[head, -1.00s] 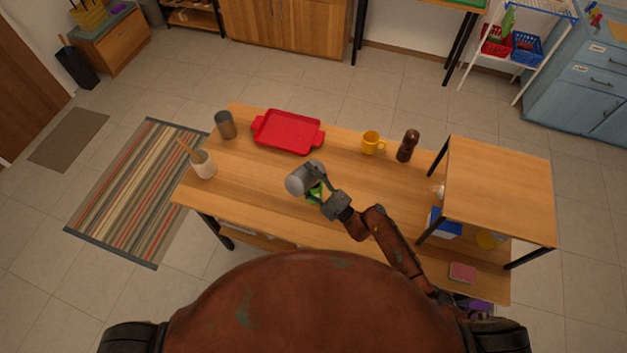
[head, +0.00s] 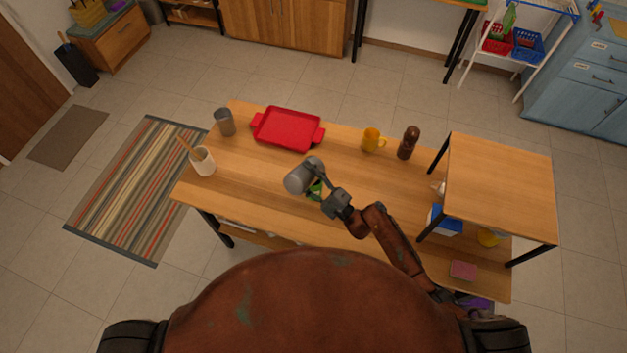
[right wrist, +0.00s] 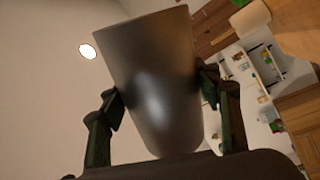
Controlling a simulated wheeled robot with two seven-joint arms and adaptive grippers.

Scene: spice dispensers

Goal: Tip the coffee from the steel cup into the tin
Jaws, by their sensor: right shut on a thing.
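My right gripper (head: 319,178) is shut on the steel cup (head: 301,178), which it holds over the middle of the table, tipped well over on its side. In the right wrist view the smooth grey cup (right wrist: 152,85) sits between the two fingers (right wrist: 160,92); its contents are hidden. A grey cylinder (head: 225,122) stands upright at the table's back left. My left gripper is not in view.
A red tray (head: 270,136), yellow mug (head: 370,140) and dark brown mill (head: 408,142) stand along the back. A white crock (head: 203,162) is at the left. A raised wooden shelf (head: 500,190) covers the right end.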

